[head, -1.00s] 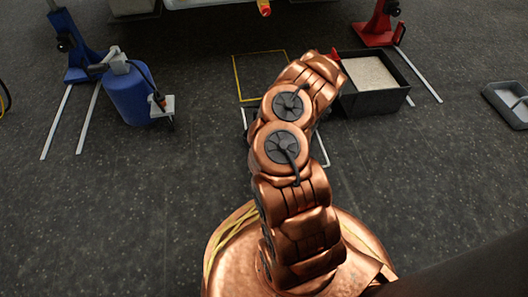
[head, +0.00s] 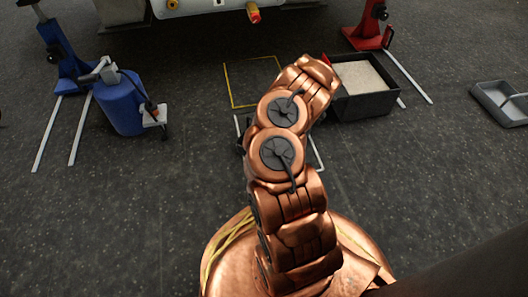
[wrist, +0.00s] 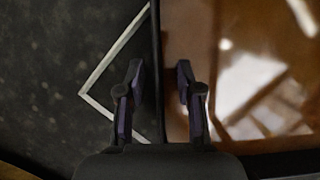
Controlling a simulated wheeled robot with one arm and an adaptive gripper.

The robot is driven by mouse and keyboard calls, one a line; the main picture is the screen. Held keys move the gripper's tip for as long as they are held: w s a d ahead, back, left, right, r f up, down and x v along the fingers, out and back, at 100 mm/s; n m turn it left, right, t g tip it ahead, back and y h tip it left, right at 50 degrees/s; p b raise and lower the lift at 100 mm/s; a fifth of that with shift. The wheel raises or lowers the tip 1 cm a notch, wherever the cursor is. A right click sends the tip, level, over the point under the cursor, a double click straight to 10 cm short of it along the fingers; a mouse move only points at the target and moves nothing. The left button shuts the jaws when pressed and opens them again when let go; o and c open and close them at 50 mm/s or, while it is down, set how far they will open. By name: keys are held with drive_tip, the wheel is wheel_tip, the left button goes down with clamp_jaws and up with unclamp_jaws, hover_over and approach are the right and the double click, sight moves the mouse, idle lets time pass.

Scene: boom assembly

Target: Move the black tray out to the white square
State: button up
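A dark tray holding pale granular material (head: 360,108) stands on the floor at the upper right of the head view. The white square outline (head: 317,150) is on the floor, mostly hidden behind my arm. In the wrist view, a corner of white line (wrist: 98,78) lies left of a black upright edge (wrist: 157,50). Right of that edge is a glossy brown surface (wrist: 240,80) with bright reflections; I cannot tell whether it is liquid in a tray. My gripper (wrist: 158,80) is open, its fingers either side of the black edge, not visibly touching it. My arm hides it in the head view.
A yellow outline (head: 229,88) is on the floor behind the white one. A blue stand (head: 62,70) and blue canister (head: 120,105) are at left. A red stand (head: 362,38) and grey tray (head: 482,95) are at right. The near-left floor is clear.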

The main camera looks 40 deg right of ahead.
drive_tip(key=shift+v, duration=5.7)
